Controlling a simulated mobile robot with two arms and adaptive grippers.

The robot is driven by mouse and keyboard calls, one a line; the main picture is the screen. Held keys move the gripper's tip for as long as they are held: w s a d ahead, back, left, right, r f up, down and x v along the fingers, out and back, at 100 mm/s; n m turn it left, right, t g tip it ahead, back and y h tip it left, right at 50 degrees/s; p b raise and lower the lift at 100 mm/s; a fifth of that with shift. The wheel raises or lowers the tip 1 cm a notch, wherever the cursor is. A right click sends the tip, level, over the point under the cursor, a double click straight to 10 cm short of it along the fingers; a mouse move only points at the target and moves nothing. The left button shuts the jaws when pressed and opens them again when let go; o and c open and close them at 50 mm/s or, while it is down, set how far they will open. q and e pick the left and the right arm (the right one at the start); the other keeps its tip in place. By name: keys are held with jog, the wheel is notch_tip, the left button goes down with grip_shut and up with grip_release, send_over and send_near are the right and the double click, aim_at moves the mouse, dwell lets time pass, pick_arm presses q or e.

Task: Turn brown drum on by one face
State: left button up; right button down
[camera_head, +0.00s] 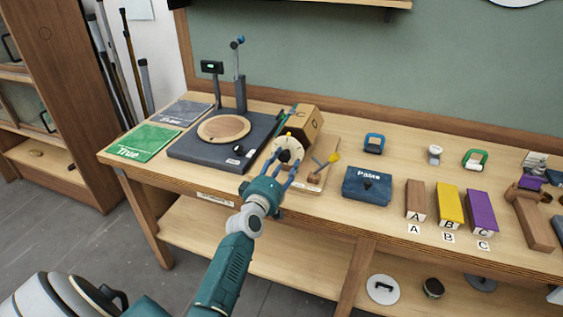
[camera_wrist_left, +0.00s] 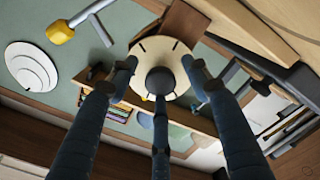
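The brown drum (camera_head: 304,121) is a many-sided block with dark letters on its faces, on a wooden base (camera_head: 321,160) on the bench. On its near side is a pale round disc (camera_head: 288,144) with dark marks and a black knob at its centre. In the left wrist view the disc (camera_wrist_left: 160,50) and the knob (camera_wrist_left: 160,82) are straight ahead. My left gripper (camera_head: 284,166) is right in front of the disc. Its three fingers are spread around the knob, with gaps visible between; I cannot tell if any touches it. My right gripper is not in view.
A yellow-tipped lever (camera_head: 332,158) stands right of the disc, close to my fingers. A dark turntable unit (camera_head: 223,135) is on the left. A blue pouch (camera_head: 367,186) and brown, yellow and purple blocks (camera_head: 451,205) are on the right.

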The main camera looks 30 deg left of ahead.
pick_arm(q)
jog(key=shift+r, duration=0.1)
jog(key=v, duration=1.2)
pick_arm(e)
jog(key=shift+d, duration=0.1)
